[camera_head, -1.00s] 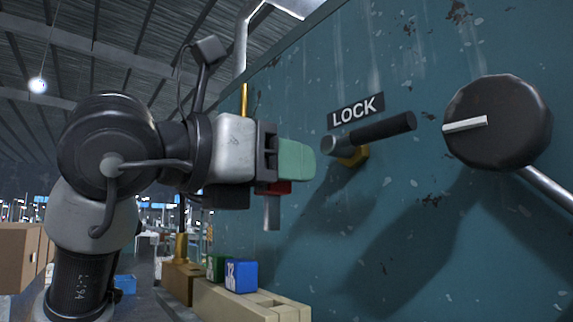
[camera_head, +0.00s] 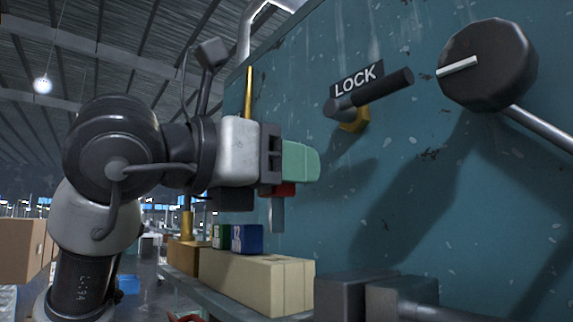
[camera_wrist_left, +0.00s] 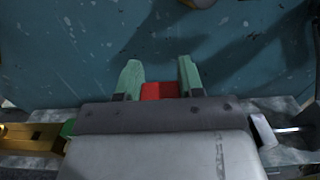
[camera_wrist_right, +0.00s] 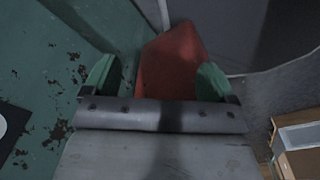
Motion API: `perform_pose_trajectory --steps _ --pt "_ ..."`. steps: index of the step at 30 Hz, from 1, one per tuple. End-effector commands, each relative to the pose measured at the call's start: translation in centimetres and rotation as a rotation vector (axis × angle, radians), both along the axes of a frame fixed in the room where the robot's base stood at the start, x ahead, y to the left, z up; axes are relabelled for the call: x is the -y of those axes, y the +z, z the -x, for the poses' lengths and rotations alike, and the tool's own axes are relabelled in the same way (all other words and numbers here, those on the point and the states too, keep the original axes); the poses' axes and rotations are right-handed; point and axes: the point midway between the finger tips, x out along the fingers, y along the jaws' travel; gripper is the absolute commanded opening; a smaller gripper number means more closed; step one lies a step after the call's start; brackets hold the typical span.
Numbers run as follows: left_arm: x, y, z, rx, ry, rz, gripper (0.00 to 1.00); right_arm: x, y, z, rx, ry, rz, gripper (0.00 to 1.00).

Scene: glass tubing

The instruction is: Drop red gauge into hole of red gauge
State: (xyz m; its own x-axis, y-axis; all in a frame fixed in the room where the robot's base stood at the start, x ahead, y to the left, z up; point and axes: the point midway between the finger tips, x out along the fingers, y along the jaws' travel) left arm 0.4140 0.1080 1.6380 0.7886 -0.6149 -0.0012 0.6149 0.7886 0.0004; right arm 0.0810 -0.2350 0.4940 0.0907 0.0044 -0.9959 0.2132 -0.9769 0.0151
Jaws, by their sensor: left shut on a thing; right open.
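My left gripper (camera_head: 300,163), with green fingertips, is shut on the red gauge (camera_head: 284,190), and a grey metal pin (camera_head: 277,214) hangs below it. The gauge also shows red between the fingers in the left wrist view (camera_wrist_left: 160,91). It is held in the air above the beige block (camera_head: 275,287) on the shelf. The block's top is seen nearly edge-on, so no hole shows now. My right gripper (camera_wrist_right: 155,82) is open in its own wrist view; a red surface (camera_wrist_right: 172,60) shows between and beyond its fingers, and I cannot tell whether they touch it.
A blue cube (camera_head: 247,239) and a green cube (camera_head: 221,237) sit farther along the shelf. A teal wall carries a LOCK lever (camera_head: 370,95) and a black dial (camera_head: 487,65). Dark grey blocks (camera_head: 345,295) stand at the bottom right.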

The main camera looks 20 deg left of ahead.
Motion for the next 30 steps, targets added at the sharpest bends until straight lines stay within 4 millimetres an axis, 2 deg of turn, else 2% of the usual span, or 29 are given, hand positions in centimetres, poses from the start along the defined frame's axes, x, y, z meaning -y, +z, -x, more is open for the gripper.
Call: perform_pose_trajectory --steps 1,6,30 --pt "-0.01 -0.83 0.00 0.000 0.000 0.000 0.14 -0.01 -0.80 -0.02 0.000 0.000 0.000 0.87" --pt "-0.02 -1.39 0.00 0.000 0.000 0.000 0.14 -0.01 -1.30 -0.04 0.000 0.000 0.000 0.87" --pt "-0.03 -1.31 0.07 0.000 0.000 0.001 0.14 0.01 -1.50 -0.07 0.001 -0.001 0.000 0.87"
